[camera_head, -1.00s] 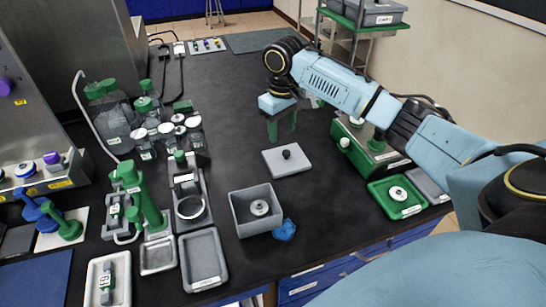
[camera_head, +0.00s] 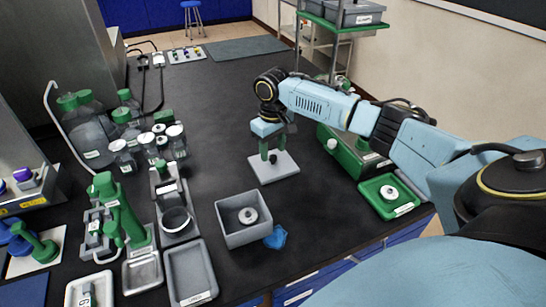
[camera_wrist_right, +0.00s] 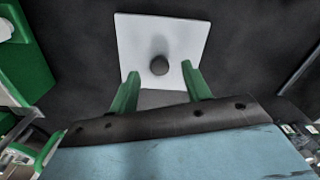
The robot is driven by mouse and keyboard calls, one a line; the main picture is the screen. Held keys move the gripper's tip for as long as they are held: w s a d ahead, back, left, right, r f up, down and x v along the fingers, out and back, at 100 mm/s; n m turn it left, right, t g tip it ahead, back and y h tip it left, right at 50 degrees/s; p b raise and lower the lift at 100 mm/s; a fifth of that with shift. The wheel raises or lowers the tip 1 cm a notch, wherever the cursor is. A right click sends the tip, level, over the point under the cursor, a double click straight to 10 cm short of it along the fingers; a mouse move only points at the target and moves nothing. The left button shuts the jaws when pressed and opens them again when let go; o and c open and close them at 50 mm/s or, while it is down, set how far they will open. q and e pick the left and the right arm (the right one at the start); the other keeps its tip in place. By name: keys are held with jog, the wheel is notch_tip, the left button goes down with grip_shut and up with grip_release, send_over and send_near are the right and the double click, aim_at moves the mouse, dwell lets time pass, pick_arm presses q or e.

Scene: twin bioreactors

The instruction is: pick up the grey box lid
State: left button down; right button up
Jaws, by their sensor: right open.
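The grey box lid (camera_head: 285,168) lies flat on the black bench, a square plate with a dark round knob (camera_head: 273,159) in its middle. My right gripper (camera_head: 268,155) is open above the lid, with its green fingers pointing down near the knob. In the right wrist view the lid (camera_wrist_right: 185,35) lies ahead of the open fingers (camera_wrist_right: 160,88), and its knob (camera_wrist_right: 159,65) shows between and just beyond the fingertips, not gripped. The open grey box (camera_head: 232,236) stands nearer, with a pale round part (camera_head: 248,215) inside. My left gripper is out of view.
A blue crumpled item (camera_head: 276,237) lies beside the box. A green tray (camera_head: 372,190) and a green device (camera_head: 345,150) stand to the right. Bottles (camera_head: 120,150), a green stand (camera_head: 118,215) and grey trays (camera_head: 190,270) crowd the left. The bench behind the lid is clear.

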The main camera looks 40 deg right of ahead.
aim_at(273, 162)
notch_tip(273, 162, down, 2)
jog(key=shift+f, duration=0.25)
grip_shut()
